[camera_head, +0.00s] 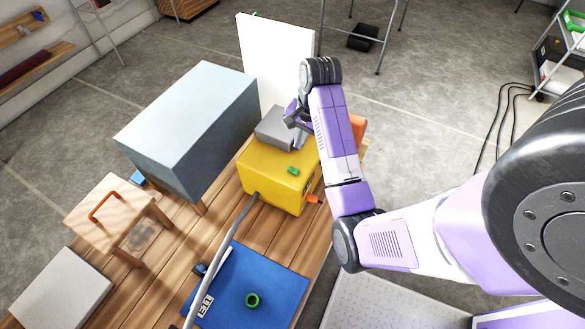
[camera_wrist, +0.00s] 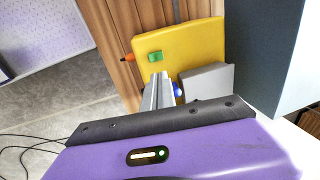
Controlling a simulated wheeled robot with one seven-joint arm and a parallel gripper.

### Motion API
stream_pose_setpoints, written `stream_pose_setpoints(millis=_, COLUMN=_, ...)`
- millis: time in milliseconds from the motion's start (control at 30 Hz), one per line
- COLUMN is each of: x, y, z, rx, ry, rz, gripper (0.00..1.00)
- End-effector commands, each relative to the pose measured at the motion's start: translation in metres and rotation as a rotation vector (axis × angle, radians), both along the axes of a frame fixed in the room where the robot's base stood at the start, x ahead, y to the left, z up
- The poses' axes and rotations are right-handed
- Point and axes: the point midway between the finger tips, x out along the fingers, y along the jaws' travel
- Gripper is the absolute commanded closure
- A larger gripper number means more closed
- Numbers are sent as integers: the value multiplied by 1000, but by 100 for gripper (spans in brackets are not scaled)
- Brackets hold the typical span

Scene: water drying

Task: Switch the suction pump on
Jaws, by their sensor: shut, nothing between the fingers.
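The suction pump is a yellow box (camera_head: 270,190) on the wooden table, with a grey block (camera_head: 272,128) on its far side. In the wrist view the yellow box (camera_wrist: 200,42) and green switch (camera_wrist: 155,56) lie just beyond my fingertips. My gripper (camera_head: 294,118) is over the far part of the pump, beside the grey block. In the wrist view its fingers (camera_wrist: 158,78) are together and empty, with the tips close to the switch. I cannot tell whether they touch the pump, or the switch's position.
A large blue-grey box (camera_head: 190,125) stands left of the pump. A white panel (camera_head: 275,60) stands behind.

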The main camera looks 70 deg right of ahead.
Motion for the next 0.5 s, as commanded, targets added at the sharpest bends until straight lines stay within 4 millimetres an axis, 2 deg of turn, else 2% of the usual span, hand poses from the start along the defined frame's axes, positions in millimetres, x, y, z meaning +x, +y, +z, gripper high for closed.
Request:
stream_pose_setpoints(millis=167, x=-4, y=4, z=16, rx=5, ry=-20, rz=11, gripper=100)
stream_pose_setpoints(millis=500, x=-5, y=6, z=14, rx=10, ry=-15, rz=15, gripper=100)
